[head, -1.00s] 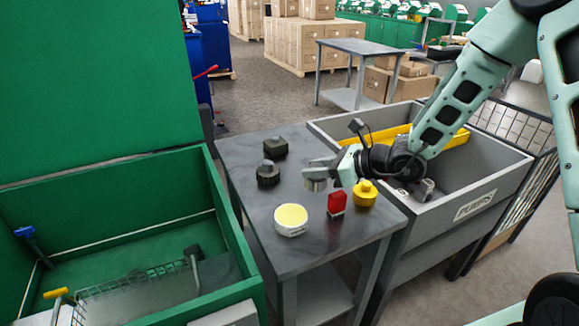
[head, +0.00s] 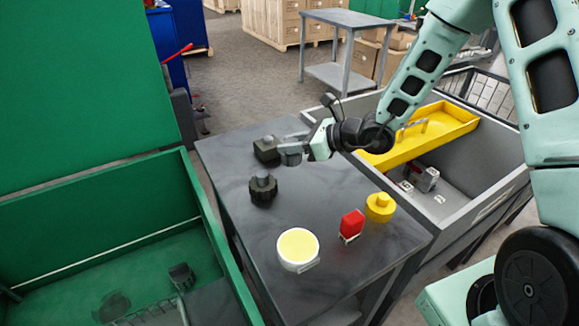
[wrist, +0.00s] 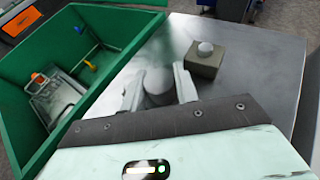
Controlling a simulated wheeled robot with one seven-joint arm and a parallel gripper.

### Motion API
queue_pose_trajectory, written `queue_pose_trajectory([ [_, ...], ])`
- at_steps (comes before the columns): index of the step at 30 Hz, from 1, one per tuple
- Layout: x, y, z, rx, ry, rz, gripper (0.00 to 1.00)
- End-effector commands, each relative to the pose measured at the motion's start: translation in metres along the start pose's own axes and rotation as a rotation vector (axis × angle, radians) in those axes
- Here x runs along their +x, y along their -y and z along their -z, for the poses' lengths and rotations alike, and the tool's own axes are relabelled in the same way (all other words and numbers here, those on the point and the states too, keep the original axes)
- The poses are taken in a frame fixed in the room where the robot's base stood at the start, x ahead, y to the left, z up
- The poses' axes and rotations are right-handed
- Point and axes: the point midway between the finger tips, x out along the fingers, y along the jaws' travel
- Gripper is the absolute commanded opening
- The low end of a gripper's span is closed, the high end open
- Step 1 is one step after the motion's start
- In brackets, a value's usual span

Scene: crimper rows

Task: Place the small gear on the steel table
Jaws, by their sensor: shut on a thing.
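My gripper (head: 291,150) is shut on a small grey round part, which I take to be the small gear (head: 290,158). The part also shows between the fingers in the wrist view (wrist: 158,80); its lower side is hidden and I cannot make out teeth. In the head view it appears over the back part of the steel table (head: 330,205), just right of a dark square block with a knob (head: 266,149). I cannot tell whether it touches the table top.
On the table are a dark toothed knobbed part (head: 263,188), a yellow-topped round part (head: 298,248), a red block (head: 351,224) and a yellow knobbed part (head: 380,207). A green bin (head: 212,240) adjoins left, a grey bin (head: 470,205) right. The table's middle is clear.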

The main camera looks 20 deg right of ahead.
Motion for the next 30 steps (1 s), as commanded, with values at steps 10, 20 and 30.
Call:
queue_pose_trajectory([
  [10,0.017,0.000,0.040,0.003,0.000,0.000,0.00],
  [20,0.026,0.000,0.063,-0.003,0.002,0.000,0.00],
  [30,0.028,0.000,0.066,-0.002,0.001,0.001,0.44],
])
